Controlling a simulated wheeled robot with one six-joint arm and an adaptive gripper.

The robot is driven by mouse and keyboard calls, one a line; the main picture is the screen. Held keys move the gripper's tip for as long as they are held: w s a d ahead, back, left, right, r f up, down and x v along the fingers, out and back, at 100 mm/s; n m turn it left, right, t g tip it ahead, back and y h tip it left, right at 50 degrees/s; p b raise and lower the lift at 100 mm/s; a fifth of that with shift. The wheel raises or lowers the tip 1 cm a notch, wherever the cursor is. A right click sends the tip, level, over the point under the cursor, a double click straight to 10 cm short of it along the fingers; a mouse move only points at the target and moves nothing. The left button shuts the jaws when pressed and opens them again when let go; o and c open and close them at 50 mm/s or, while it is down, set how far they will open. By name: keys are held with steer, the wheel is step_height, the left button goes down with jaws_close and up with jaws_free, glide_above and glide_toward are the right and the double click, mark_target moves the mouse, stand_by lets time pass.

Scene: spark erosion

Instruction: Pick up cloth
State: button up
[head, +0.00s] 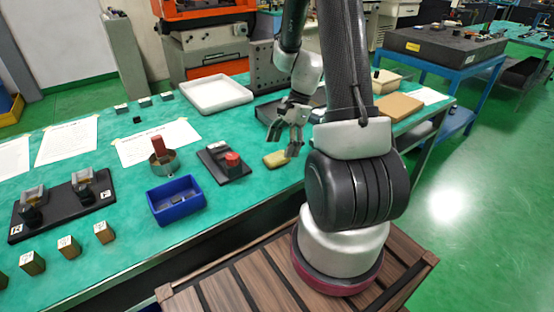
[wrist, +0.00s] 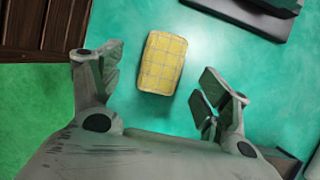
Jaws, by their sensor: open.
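The cloth (head: 276,159) is a small yellow folded pad lying on the green table top (head: 235,205). In the wrist view the cloth (wrist: 163,63) shows a pale grid pattern and lies flat, just beyond and between my fingertips. My gripper (head: 291,137) is open and empty, above the table close to the cloth. In the wrist view my gripper's fingers (wrist: 165,78) are spread wider than the cloth. I cannot tell the exact height of the fingertips above the table.
A black fixture with a red knob (head: 231,160) stands left of the cloth. A blue bin (head: 177,200) and a metal cup (head: 163,163) stand further left. A white tray (head: 215,95) lies behind. The table's front edge is close to the cloth.

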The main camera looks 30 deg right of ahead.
mark_target(277, 155)
steer(key=x, duration=0.3)
steer(key=shift+w+a+f, duration=0.2)
steer(key=shift+f, duration=0.15)
steer(key=shift+c, duration=0.2)
steer(key=c, duration=1)
step_height(277, 155, up, 10)
steer(key=shift+r, duration=0.1)
